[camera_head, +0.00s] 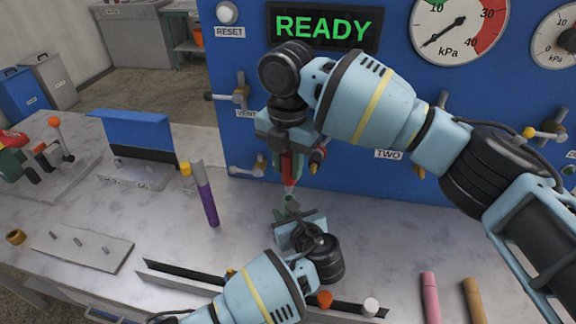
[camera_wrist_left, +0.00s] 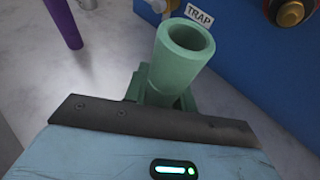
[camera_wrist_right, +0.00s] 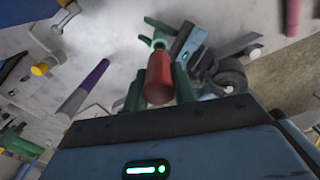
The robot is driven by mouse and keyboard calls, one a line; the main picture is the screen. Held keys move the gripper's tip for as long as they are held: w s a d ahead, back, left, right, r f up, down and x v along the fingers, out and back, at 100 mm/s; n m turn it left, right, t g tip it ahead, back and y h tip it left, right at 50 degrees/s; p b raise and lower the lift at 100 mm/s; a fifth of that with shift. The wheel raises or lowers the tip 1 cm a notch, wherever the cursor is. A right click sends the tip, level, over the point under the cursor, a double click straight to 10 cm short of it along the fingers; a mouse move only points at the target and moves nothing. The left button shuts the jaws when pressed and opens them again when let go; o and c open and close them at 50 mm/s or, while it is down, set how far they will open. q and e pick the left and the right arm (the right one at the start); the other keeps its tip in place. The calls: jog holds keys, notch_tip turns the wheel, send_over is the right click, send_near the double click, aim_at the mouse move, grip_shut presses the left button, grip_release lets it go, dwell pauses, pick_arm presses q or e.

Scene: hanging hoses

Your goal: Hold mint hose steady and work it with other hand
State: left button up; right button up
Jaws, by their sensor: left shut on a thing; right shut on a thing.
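The mint hose (camera_head: 290,206) is a short pale green tube above the bench. My left gripper (camera_head: 298,222) is shut around it, and the left wrist view shows its open, empty mouth (camera_wrist_left: 185,42) facing up. My right gripper (camera_head: 288,155) is above it, shut on a red cylinder (camera_head: 291,168) with a pale tip pointing down. In the right wrist view the red cylinder (camera_wrist_right: 158,82) sits between the green fingers, with the mint hose area partly hidden behind it. In the head view the tip is just above the hose mouth, seemingly apart from it.
A blue panel (camera_head: 232,75) with valves and gauges rises close behind the grippers. A pink tube (camera_head: 430,298) and a brown tube (camera_head: 473,302) are at front right. A dark rail (camera_head: 175,278) lies in front.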

aim_at(288, 155)
jog(key=shift+r, duration=0.65)
jog(key=shift+r, duration=0.1)
jog(key=shift+r, duration=1.4)
pick_arm(q)
jog(key=o, duration=1.1)
jog(key=v, duration=1.2)
